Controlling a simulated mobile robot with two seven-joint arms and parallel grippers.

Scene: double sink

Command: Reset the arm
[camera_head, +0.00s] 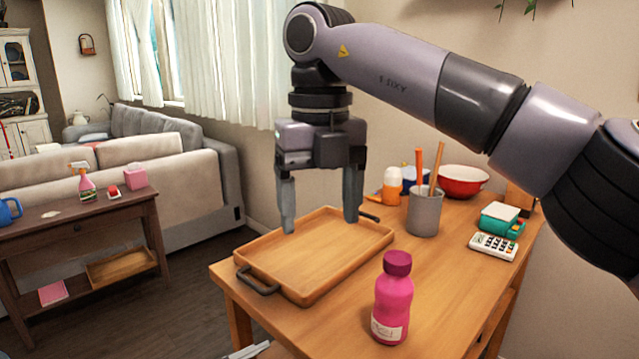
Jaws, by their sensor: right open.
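My right arm (400,75) comes in from the right and bends down over the table. My right gripper (320,222) points downward with its fingers wide apart. It is open and empty, above the wooden tray (345,252). The tray looks empty and has dark handles at two ends. A pink bottle (392,305) stands upright on the table in front of the tray, apart from the gripper. My left gripper is not in view.
On the wooden table (445,285) stand a grey utensil cup (424,213), a red bowl (462,181), an orange-and-white bottle (392,187), a calculator (493,246) and a green-and-white scale-like item (501,219). A side table (85,220) and sofa (190,185) are at left.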

